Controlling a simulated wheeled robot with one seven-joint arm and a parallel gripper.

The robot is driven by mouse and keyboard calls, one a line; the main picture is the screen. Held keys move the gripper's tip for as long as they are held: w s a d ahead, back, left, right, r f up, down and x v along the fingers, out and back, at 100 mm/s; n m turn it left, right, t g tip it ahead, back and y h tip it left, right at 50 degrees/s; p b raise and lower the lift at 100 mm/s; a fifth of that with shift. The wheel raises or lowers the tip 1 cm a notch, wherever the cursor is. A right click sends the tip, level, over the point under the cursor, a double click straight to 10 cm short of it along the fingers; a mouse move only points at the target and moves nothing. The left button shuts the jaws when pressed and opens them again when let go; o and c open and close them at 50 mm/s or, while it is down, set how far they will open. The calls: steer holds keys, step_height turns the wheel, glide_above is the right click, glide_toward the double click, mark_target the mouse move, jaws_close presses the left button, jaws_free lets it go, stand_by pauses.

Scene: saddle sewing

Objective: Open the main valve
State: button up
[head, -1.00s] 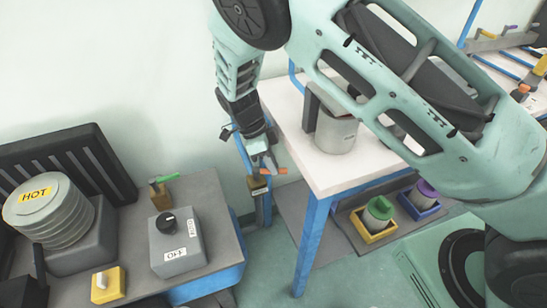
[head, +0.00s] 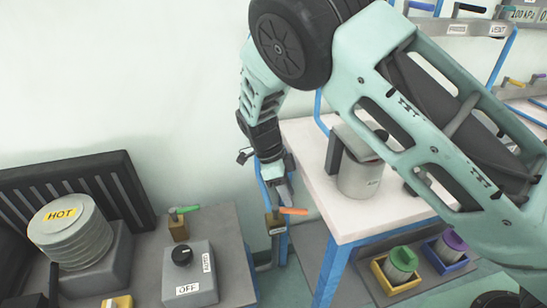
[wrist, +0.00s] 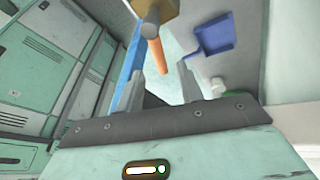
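A valve with a brass-coloured body (head: 276,222) and an orange lever (head: 294,211) is beside the white table's left side. The lever points right in the head view. A second brass valve (head: 179,229) with a green lever (head: 184,209) stands on the grey bench. No label shows which is the main valve. My gripper (head: 286,201) is just above the orange lever. In the wrist view my gripper (wrist: 160,70) is open, with the orange lever (wrist: 156,58) appearing between its fingertips. I cannot tell whether they touch it.
The grey bench holds a stack marked HOT (head: 68,232) and a box with a dark knob marked OFF (head: 190,272). The white table (head: 307,160) carries a grey canister (head: 358,178). Green-lidded (head: 401,262) and purple-lidded (head: 451,243) containers stand in trays below.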

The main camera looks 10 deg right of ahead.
steer(key=v, duration=1.3)
steer(key=shift+r, duration=0.3)
steer(key=shift+w, duration=0.1)
